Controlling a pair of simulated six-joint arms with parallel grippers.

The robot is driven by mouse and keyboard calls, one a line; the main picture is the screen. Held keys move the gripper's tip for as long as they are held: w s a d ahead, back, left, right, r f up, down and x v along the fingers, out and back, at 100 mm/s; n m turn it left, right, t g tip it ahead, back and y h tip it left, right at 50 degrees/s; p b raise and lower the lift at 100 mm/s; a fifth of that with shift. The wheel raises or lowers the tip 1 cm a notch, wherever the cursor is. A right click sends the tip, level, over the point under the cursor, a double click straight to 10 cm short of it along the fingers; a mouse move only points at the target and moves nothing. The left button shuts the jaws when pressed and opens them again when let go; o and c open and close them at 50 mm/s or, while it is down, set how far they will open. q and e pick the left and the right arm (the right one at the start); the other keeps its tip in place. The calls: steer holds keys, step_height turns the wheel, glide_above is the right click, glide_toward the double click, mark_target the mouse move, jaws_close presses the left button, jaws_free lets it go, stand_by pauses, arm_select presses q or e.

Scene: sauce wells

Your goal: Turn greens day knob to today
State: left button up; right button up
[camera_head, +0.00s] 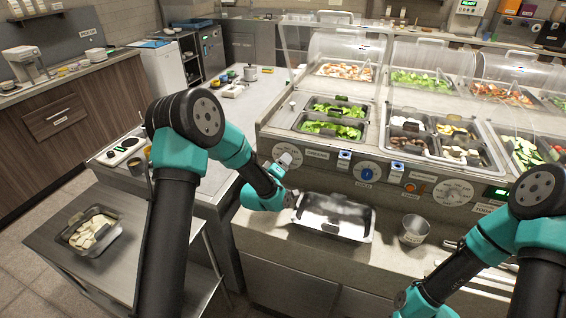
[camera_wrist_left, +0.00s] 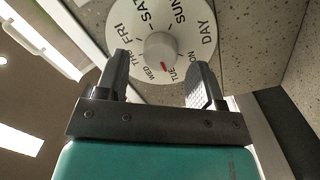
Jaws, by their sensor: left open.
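The white day dial (camera_head: 285,156) is on the counter's front panel, partly hidden by my left gripper in the head view. In the left wrist view the dial (camera_wrist_left: 196,18) carries day names around a round white knob (camera_wrist_left: 160,50). The knob's red mark points between WED and TUE, near both. My left gripper (camera_wrist_left: 160,80) is open, with its fingers on either side of the knob and nothing between them seen gripped; contact cannot be told. A TODAY label (camera_head: 486,209) sits at the panel's right, below a small green display (camera_head: 495,192), unreadable here.
A blue dial (camera_head: 366,172), an orange knob (camera_head: 415,188) and another white dial (camera_head: 453,192) share the panel. A metal tray (camera_head: 335,229) and a metal cup (camera_head: 414,230) stand on the ledge below. Greens pans (camera_head: 331,129) sit above the panel.

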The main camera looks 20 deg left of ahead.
arm_select(q)
steer(key=shift+w+d, duration=0.15)
steer(key=shift+w, duration=0.55)
steer(key=shift+c, duration=0.3)
steer(key=c, duration=0.9)
steer(key=shift+o, duration=0.2)
steer(key=shift+m, duration=0.4)
steer(key=m, duration=0.8)
steer(key=m+y, duration=0.1)
steer(key=m, duration=0.7)
steer(key=shift+d+r+g+y, duration=0.2)
steer(key=shift+g+y, duration=0.1)
steer(key=shift+g, duration=0.1)
